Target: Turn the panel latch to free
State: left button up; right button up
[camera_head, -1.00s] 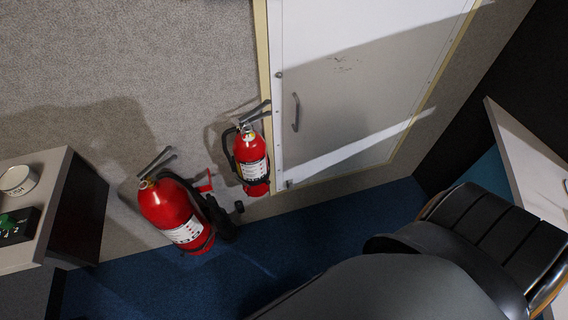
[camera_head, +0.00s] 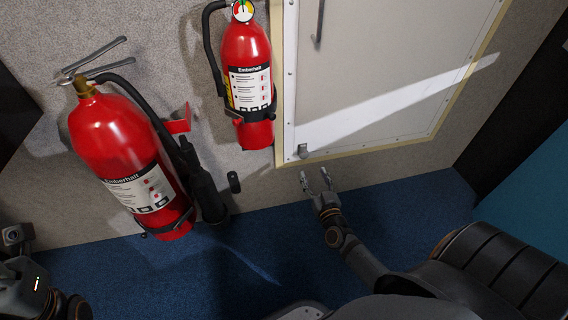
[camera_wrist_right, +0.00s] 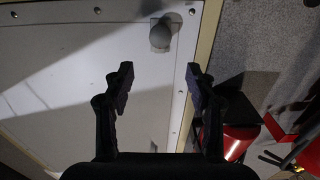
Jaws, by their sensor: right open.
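The pale panel (camera_head: 370,80) is set in a cream frame on the wall. A small grey latch (camera_head: 303,150) sits at its lower left corner. In the right wrist view the latch shows as a rounded grey knob (camera_wrist_right: 161,35) near the panel's edge. My right gripper (camera_head: 315,176) is open and empty, just below the latch and apart from it. In the right wrist view its two fingers (camera_wrist_right: 158,80) are spread, with the latch beyond them. Part of my left arm shows at the lower left; its fingers are out of sight.
A smaller red extinguisher (camera_head: 246,60) hangs on the wall left of the panel. A grey handle (camera_head: 320,20) is higher on the panel. Blue carpet (camera_head: 235,255) lies below.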

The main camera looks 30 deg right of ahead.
aim_at(305, 153)
jog(key=b+x, duration=0.3)
jog(key=x, duration=0.7)
jog(key=shift+a, duration=0.1)
jog(key=shift+w, duration=0.25)
jog(key=c, duration=1.2)
